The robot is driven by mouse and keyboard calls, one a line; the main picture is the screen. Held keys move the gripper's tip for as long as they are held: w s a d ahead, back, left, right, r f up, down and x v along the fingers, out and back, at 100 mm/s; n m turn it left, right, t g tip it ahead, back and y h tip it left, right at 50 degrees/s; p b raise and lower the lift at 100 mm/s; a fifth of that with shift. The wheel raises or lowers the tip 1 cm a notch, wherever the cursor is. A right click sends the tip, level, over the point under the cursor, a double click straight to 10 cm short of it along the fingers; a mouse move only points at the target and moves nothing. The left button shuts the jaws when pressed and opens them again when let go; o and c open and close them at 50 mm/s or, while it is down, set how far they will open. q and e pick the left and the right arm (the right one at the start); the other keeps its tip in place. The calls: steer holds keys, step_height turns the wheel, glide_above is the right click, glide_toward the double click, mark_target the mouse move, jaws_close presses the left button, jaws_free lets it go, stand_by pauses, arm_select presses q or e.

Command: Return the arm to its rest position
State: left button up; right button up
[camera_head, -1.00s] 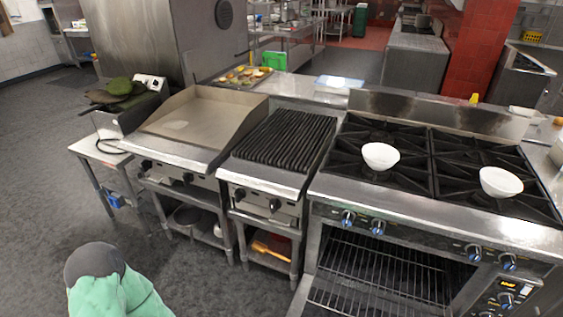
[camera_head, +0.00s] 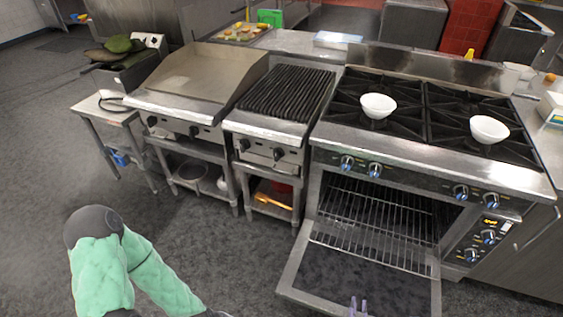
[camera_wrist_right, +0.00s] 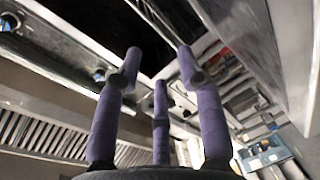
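The tips of my right gripper (camera_head: 358,307) show at the bottom edge of the head view, in front of the lowered oven door (camera_head: 362,280). In the right wrist view the purple fingers of the right gripper (camera_wrist_right: 160,70) stand apart with nothing between them. My left arm, in a green sleeve, comes in at the lower left and reaches down to the bottom edge of the head view. Its gripper is out of the picture.
The range (camera_head: 420,150) has its oven open and two white bowls, left (camera_head: 378,106) and right (camera_head: 489,129), on its burners. A ribbed grill (camera_head: 288,93) and a flat griddle (camera_head: 205,75) stand to its left. Grey floor at the left is clear.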

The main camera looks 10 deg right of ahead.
steer(key=w+a+m+g+y, duration=0.3)
steer(key=w+a+m+y, duration=0.1)
steer(key=w+a+y, duration=0.3)
steer(key=a+r+m+g+y, duration=0.1)
steer(key=a+r+m+g, duration=0.3)
steer(key=a, duration=0.4)
steer(key=s+a+r+m+g+y, duration=0.1)
steer(key=s+a+r+m+g, duration=0.1)
steer(key=s+a+r, duration=0.3)
steer(key=s+a+r+m+g+y, duration=0.2)
steer(key=s+a+r+g, duration=0.3)
steer(key=s+r, duration=0.5)
steer(key=shift+s+a+m, duration=0.35)
steer(key=shift+a+m, duration=0.2)
steer(key=shift+m, duration=0.15)
